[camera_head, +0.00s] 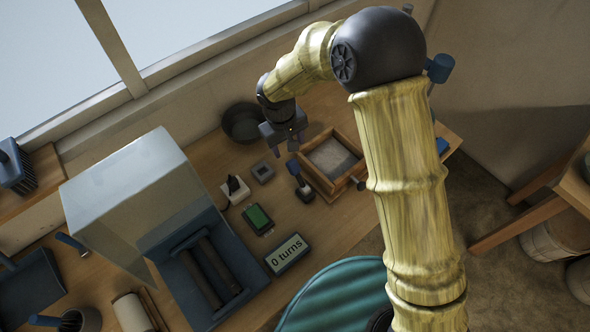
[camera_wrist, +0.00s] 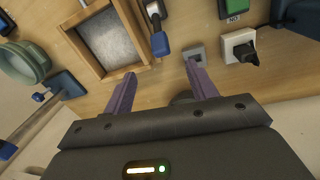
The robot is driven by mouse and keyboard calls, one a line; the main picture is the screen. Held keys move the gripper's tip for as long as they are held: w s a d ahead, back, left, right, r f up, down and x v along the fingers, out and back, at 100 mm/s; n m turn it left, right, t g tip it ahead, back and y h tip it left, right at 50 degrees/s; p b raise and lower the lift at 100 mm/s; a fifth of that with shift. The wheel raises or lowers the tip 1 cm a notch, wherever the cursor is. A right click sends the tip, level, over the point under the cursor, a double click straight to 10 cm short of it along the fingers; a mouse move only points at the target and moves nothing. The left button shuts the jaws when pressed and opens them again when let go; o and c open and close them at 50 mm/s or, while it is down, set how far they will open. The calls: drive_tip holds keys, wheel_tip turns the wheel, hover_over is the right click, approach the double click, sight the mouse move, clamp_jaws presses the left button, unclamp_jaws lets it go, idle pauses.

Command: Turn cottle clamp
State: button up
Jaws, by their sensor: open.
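The wooden cottle frame (camera_head: 345,187) holds a grey slab on the bench and also shows in the wrist view (camera_wrist: 72,44). A small dark knob (camera_head: 358,184) sticks out from its near right side. A blue-handled lever (camera_head: 293,168) stands at the frame's left side; it also shows in the wrist view (camera_wrist: 161,44). I cannot tell for sure which of these is the clamp. My gripper (camera_head: 286,142) is open and empty above the bench behind the frame. In the wrist view its purple fingers (camera_wrist: 160,70) point toward the blue lever, apart from it.
A grey square block (camera_head: 262,172), a white box with a black plug (camera_head: 235,190) and a green-topped device (camera_head: 258,219) lie left of the frame. A sign (camera_head: 287,254) reads "0 turns". A dark bowl (camera_head: 243,123) stands behind. A roller machine with a clear cover (camera_head: 135,190) fills the left.

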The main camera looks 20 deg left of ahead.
sight(295, 170)
drive_tip(key=f+p, duration=0.1)
drive_tip(key=f, duration=0.4)
drive_tip(key=w+f+p, duration=0.1)
drive_tip(key=f, duration=0.4)
drive_tip(key=d+f+p, duration=0.1)
drive_tip(key=f+p, duration=0.1)
drive_tip(key=f, duration=0.4)
drive_tip(key=shift+w, duration=0.3)
drive_tip(key=shift+d, duration=0.1)
clamp_jaws()
drive_tip(key=shift+w, duration=0.1)
